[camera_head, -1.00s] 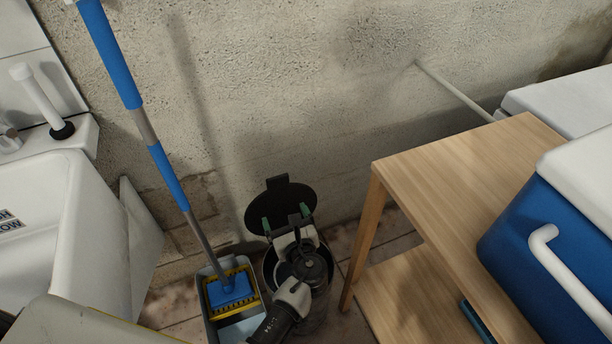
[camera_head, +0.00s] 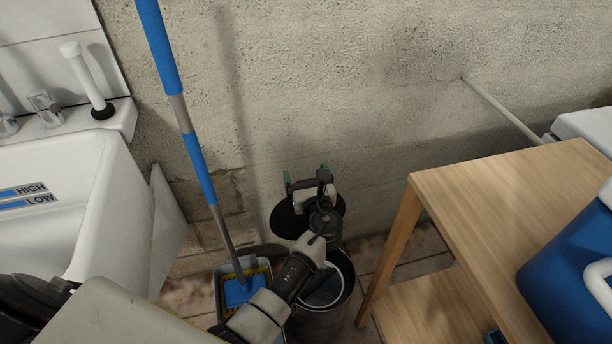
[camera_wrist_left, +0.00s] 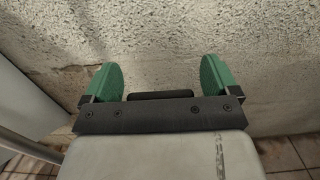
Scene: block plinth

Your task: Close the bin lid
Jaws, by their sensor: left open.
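The bin (camera_head: 318,322) is a dark round bin on the floor, its mouth open. Its black round lid (camera_head: 282,222) stands raised behind the mouth, near the wall, partly hidden by my left arm. My left gripper (camera_head: 306,175) is open, its green fingertips spread at the lid's upper edge in the head view. The left wrist view shows both green fingertips (camera_wrist_left: 160,82) apart, facing the wall. A small dark strip (camera_wrist_left: 160,95) shows between them; I cannot tell whether it is part of the lid. My right gripper is not in view.
A wooden table (camera_head: 500,195) with a blue cooler (camera_head: 565,260) stands right of the bin. A white sink (camera_head: 70,190) is further left. The concrete wall (camera_head: 330,80) is close behind.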

